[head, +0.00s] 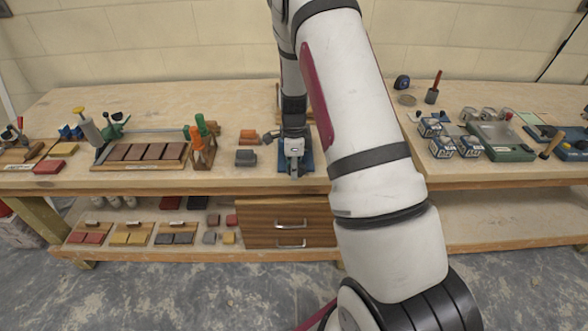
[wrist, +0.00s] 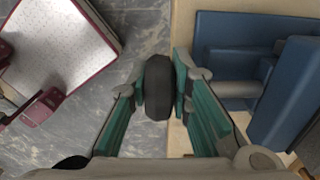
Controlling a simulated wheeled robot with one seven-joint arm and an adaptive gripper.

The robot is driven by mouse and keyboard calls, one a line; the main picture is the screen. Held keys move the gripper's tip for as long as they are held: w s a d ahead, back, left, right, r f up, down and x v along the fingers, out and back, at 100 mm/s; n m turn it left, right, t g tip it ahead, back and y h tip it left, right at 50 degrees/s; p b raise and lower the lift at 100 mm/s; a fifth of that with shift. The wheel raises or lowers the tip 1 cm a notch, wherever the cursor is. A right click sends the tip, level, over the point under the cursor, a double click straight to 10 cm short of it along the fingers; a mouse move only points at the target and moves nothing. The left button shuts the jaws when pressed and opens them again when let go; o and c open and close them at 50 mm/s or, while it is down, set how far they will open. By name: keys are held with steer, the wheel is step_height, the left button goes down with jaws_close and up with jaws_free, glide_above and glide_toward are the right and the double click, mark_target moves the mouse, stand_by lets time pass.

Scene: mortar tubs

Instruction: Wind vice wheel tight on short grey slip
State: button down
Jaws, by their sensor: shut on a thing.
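The blue vice (wrist: 280,100) fills the right of the wrist view, with a grey round bar between its blue parts. In the head view the vice (head: 308,160) is mostly hidden behind my gripper (head: 293,170) at the bench's front edge. In the wrist view my gripper (wrist: 158,95) is shut on the dark vice wheel (wrist: 158,75), one teal finger on each side. The wheel stands out past the bench edge, over the floor. I cannot make out a grey slip between the jaws.
Grey blocks (head: 246,157) and orange blocks (head: 249,135) lie left of the vice. A rack of orange and green-handled tools (head: 203,155) stands farther left. Wooden drawers (head: 290,222) are below the bench top.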

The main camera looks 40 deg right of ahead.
steer(key=shift+d+y, duration=0.1)
steer(key=shift+y, duration=0.2)
steer(key=shift+s+d+r+t+y, duration=0.1)
steer(key=shift+t+y, duration=0.7)
steer(key=shift+y, duration=0.1)
steer(key=t+y, duration=0.3)
steer(key=y, duration=0.2)
steer(key=shift+d+t, duration=0.1)
steer(key=shift+t, duration=0.2)
steer(key=t+y+b, duration=0.2)
steer(key=y, duration=0.1)
steer(key=shift+s+y, duration=0.15)
steer(key=shift+y, duration=0.25)
steer(key=shift+s+t+y+b, duration=0.15)
steer(key=shift+t+y+b, duration=0.85)
steer(key=shift+y+b, duration=0.4)
steer(key=shift+y, duration=0.3)
steer(key=shift+s+t, duration=0.1)
steer(key=shift+t, duration=0.2)
steer(key=c, duration=1.5)
jaws_free()
steer(key=shift+d, duration=0.1)
steer(key=shift+o, duration=0.2)
